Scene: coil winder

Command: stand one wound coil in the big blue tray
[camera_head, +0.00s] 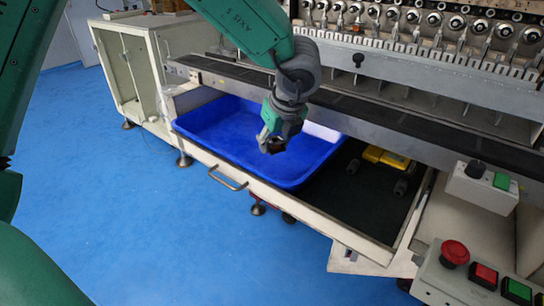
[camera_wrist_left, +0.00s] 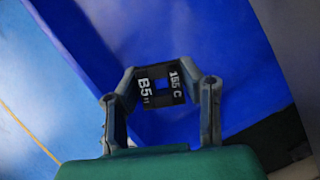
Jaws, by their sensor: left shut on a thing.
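The big blue tray (camera_head: 225,137) lies in the open drawer under the winding machine, and its floor shows bare around my gripper. My left gripper (camera_head: 271,144) is over the tray, toward its right part. In the head view the coil (camera_head: 277,146) is small and partly hidden by the fingers. I cannot tell if the coil touches the tray floor. My right gripper is not in view.
The machine's long rail (camera_head: 400,118) runs close behind and above the tray. Yellow items (camera_head: 385,160) lie in the dark drawer section to the right. A drawer handle (camera_head: 228,179) is in front. A control box with a red button (camera_head: 455,252) stands at lower right.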

